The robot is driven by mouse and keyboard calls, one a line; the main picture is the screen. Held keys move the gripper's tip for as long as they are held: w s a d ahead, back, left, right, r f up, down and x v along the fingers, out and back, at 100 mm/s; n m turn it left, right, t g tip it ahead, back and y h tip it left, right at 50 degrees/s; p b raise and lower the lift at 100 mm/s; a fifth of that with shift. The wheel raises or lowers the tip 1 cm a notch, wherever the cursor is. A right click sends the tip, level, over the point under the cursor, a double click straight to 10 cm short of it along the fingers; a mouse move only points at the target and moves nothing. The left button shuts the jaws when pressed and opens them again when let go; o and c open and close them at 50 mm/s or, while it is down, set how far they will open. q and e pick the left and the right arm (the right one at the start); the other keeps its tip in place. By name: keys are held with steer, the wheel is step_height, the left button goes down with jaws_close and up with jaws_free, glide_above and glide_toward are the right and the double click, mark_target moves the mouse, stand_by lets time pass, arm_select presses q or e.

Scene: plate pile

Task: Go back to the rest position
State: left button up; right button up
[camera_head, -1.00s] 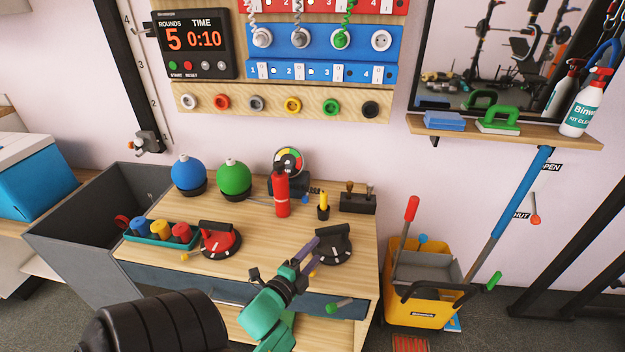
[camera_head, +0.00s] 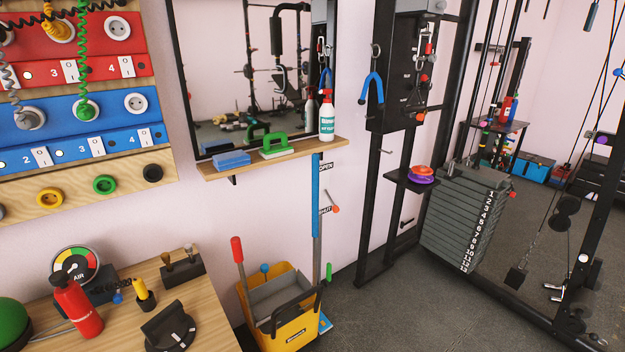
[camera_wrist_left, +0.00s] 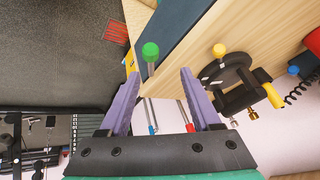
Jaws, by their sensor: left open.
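My left gripper (camera_wrist_left: 158,85) shows in the left wrist view with its two purple fingers spread apart. Nothing is held between them. Behind the fingers is the wooden bench (camera_wrist_left: 268,25) with its dark blue front (camera_wrist_left: 178,28). A lever with a green knob (camera_wrist_left: 151,50) appears in the gap between the fingers, apart from them as far as I can tell. A black dial (camera_wrist_left: 228,78) on the bench lies right of the fingers. Neither gripper shows in the head view.
In the head view, a yellow mop bucket (camera_head: 284,322) stands right of the bench (camera_head: 212,318). A wooden shelf (camera_head: 270,160) holds a spray bottle. A cable machine's weight stack (camera_head: 465,225) stands further right. The grey floor (camera_head: 420,305) in front of it is open.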

arm_select(q)
steer(key=s+d+n+g+h, duration=0.1)
steer(key=s+d+g, duration=0.2)
steer(key=s+d, duration=0.15)
steer(key=s+a+f+g+p, duration=0.1)
steer(key=s+f+p, duration=0.15)
steer(key=f, duration=0.75)
steer(key=s+f+p, duration=0.2)
steer(key=f+p, duration=0.1)
steer(key=f, duration=0.8)
steer(key=s+a+f+p, duration=0.1)
steer(key=s+f, duration=0.3)
steer(key=s, duration=0.3)
steer(key=s+a+f+g+p, duration=0.1)
steer(key=s+f, duration=0.3)
steer(key=s, duration=0.4)
steer(key=shift+a+p, duration=0.4)
